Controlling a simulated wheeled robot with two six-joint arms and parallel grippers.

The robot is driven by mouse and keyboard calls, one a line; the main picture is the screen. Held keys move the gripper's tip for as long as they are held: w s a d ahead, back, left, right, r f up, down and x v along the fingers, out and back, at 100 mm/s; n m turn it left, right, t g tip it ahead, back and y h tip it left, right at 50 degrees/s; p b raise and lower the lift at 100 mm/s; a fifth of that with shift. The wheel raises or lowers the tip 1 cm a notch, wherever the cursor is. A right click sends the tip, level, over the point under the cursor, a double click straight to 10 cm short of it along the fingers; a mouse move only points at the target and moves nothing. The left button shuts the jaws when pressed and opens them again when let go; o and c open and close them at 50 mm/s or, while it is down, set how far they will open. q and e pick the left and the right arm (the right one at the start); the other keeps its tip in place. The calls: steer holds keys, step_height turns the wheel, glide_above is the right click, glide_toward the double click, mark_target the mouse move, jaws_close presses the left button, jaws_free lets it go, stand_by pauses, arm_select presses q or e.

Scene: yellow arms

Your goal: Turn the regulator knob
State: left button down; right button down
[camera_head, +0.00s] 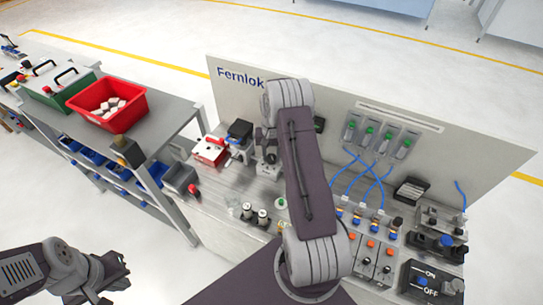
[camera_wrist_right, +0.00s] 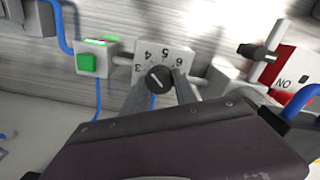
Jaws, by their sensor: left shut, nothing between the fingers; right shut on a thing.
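The regulator knob (camera_wrist_right: 158,79) is a round black knob with a pale pointer line. It sits on a white dial plate (camera_wrist_right: 150,56) marked with several numbers, and the line points up toward 4–5. In the right wrist view my right gripper (camera_wrist_right: 160,88) has one finger on each side of the knob and is shut on it. In the head view my right arm covers the knob, and its gripper is mostly hidden near the bench's back panel. My left gripper (camera_head: 118,278) is shut and empty at the lower left, away from the bench.
A green-button box (camera_wrist_right: 88,64) stands left of the dial; a red plate with a black handle (camera_wrist_right: 258,52) is to the right. A red bin (camera_head: 110,106) stands on the left table.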

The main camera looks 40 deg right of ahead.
mark_target(272, 157)
steer(key=shift+n, duration=1)
steer(key=c, duration=1)
jaws_free()
steer(key=shift+o, duration=0.2)
step_height(272, 157, up, 9)
steer(key=shift+r+b, duration=0.1)
steer(key=shift+b, duration=0.85)
